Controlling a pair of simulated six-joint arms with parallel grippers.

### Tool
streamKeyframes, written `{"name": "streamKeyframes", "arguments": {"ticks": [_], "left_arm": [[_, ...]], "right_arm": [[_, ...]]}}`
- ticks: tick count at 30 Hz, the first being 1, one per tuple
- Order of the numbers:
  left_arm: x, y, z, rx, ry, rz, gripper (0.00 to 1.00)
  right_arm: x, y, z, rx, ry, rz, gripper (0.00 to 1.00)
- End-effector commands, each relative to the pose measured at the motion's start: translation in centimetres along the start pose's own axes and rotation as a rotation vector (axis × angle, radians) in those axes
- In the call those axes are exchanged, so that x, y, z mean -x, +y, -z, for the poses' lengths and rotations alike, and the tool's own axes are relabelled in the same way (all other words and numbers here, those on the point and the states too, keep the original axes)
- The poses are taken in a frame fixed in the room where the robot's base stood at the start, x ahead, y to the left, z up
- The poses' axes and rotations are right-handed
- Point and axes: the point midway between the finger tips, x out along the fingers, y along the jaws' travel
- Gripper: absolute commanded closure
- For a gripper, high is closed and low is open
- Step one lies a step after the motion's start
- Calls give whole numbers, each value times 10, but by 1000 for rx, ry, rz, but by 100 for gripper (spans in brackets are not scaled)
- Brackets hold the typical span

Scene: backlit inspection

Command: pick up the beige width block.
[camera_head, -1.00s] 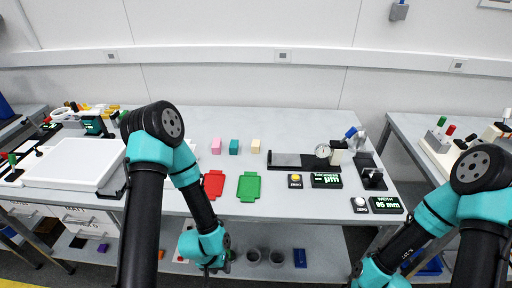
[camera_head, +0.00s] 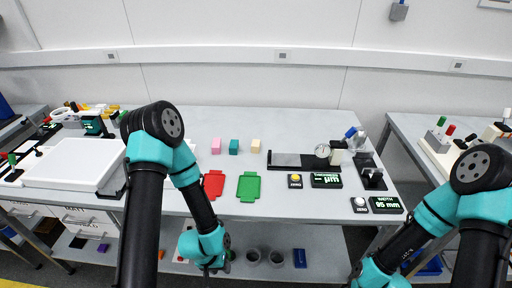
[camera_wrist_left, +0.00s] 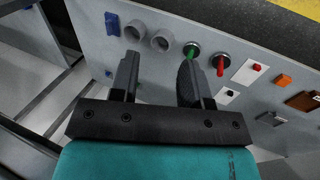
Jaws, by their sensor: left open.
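The beige width block (camera_head: 256,145) stands on the grey table toward the back, right of a teal block (camera_head: 234,146) and a pink block (camera_head: 216,146). My left gripper (camera_head: 213,268) hangs low in front of the table, well below and in front of the blocks. In the left wrist view its two fingers (camera_wrist_left: 156,80) are apart with nothing between them. The beige block is not in the left wrist view. My right arm comes in at the lower right; its fingers are not clearly visible at the bottom edge.
A red tray (camera_head: 213,184) and a green tray (camera_head: 249,187) lie in front of the blocks. A measuring device with a dial (camera_head: 322,151) and a width display (camera_head: 386,205) stand to the right.

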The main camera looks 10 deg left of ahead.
Motion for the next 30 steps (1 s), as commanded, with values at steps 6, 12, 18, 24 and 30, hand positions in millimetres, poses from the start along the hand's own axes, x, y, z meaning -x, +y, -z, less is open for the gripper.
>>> {"name": "streamKeyframes", "arguments": {"ticks": [6,12,18,24,30], "left_arm": [[0,0,0,0,0,0,38],[0,0,0,0,0,0,19],[0,0,0,0,0,0,12],[0,-6,2,24,2,5,12],[1,-45,9,197,14,37,12]], "right_arm": [[0,0,0,0,0,0,57],[0,0,0,0,0,0,57],[0,0,0,0,0,0,57],[0,0,0,0,0,0,57],[0,0,0,0,0,0,57]]}}
